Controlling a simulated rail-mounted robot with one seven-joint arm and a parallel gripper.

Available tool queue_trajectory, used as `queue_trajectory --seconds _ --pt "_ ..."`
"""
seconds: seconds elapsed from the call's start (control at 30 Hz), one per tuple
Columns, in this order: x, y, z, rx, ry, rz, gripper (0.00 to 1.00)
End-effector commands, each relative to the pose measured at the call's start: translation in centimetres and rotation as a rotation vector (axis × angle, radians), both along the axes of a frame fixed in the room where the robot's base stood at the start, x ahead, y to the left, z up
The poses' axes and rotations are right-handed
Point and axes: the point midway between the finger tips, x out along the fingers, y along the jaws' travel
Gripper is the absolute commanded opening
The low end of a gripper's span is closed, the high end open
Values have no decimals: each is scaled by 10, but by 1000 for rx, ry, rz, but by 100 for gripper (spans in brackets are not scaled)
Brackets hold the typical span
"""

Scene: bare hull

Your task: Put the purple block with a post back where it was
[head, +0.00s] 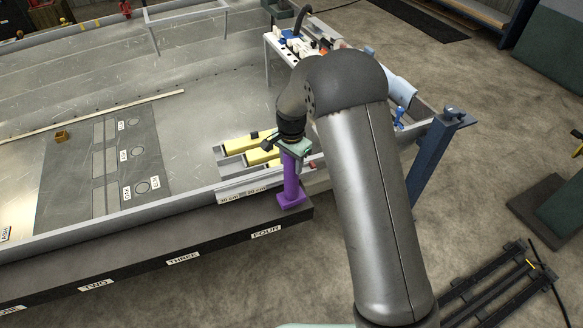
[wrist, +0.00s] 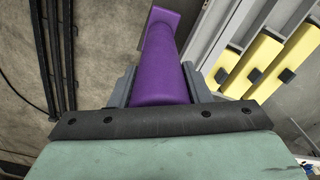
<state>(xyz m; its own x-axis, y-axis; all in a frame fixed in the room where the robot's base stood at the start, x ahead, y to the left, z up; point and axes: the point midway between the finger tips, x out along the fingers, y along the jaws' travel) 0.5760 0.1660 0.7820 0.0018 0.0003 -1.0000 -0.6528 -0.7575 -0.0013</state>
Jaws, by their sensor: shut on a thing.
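The purple block with a post (head: 291,192) is at the right end of the dark front ledge, by the label FOUR, in the head view. Its post stands upright from a wider base. My gripper (head: 291,150) is shut on the top part of the post. In the wrist view the purple post (wrist: 160,75) lies between the two grey fingers of my gripper (wrist: 160,85), with the base at its far end. The base is at or just above the ledge; I cannot tell whether it touches.
The ledge (head: 140,272) carries labels including TWO, THREE and FOUR. Yellow blocks (head: 262,157) lie in a grey tray just behind the post. A dark mat (head: 105,160) with labelled circles and a small ochre box (head: 62,136) are on the metal floor at left. A blue post (head: 434,150) stands at right.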

Motion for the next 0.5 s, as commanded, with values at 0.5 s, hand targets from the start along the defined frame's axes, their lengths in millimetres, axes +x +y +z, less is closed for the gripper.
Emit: queue_trajectory --seconds 0.5 --pt "0 0 -31 -1 -1 -1 17"
